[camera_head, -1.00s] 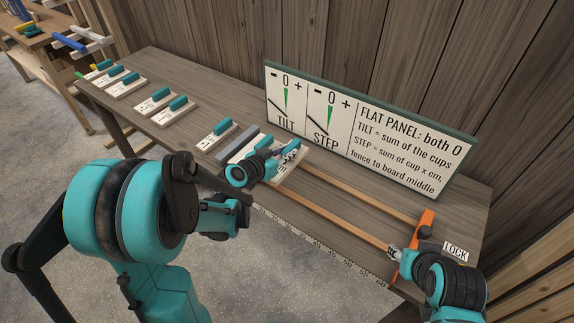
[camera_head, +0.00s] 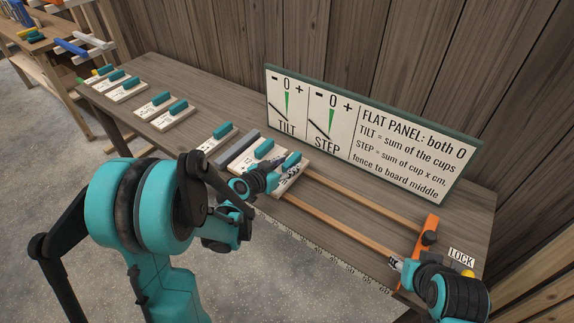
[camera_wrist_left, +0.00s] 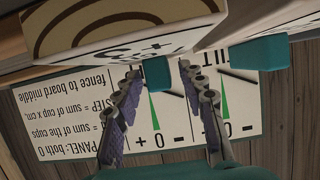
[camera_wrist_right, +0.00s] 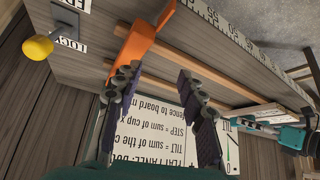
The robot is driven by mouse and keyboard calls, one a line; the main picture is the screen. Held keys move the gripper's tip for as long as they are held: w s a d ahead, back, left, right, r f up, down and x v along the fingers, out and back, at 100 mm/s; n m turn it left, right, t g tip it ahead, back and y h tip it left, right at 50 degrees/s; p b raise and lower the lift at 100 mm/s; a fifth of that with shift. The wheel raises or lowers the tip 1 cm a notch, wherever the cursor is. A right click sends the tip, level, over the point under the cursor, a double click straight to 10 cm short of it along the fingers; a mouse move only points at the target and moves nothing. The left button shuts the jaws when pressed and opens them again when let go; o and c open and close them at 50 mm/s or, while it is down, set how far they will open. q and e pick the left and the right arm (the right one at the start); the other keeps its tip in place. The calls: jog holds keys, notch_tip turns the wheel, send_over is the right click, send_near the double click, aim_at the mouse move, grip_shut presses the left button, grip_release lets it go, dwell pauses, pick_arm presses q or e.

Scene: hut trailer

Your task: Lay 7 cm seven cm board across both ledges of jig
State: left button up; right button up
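Two white boards with teal handles lie side by side at the left end of the jig's two wooden ledges (camera_head: 335,224). One board (camera_head: 264,148) is beside a grey bar; the other (camera_head: 291,160) is to its right. Their number labels are not legible. My left gripper (camera_head: 281,165) is at the right-hand board. In the left wrist view its fingers (camera_wrist_left: 160,75) are apart, with a teal handle (camera_wrist_left: 156,73) between their tips and a visible gap. My right gripper (camera_head: 394,263) is near the orange fence (camera_head: 427,236). In the right wrist view its fingers (camera_wrist_right: 158,78) are apart and empty.
Several more boards with teal handles (camera_head: 172,112) lie along the table to the left. A sign with two gauges (camera_head: 370,130) stands behind the jig. A LOCK label (camera_head: 461,258) and yellow knob (camera_head: 468,273) are at the right. The ledges' middle span is clear.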

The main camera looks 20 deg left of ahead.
pick_arm(q)
jog(key=shift+r, duration=0.15)
jog(key=s+r+n+g+y+p, duration=0.1)
jog(key=s+r+n+g+y, duration=0.1)
jog(key=s, duration=1.1)
jog(key=s+r+n+g+y+p, duration=0.2)
jog(key=s+r, duration=0.3)
jog(key=s, duration=0.7)
jog(key=shift+s+g+y, duration=0.3)
jog(key=shift+s+g, duration=0.1)
jog(key=shift+g, duration=0.5)
jog(key=shift+a, duration=0.1)
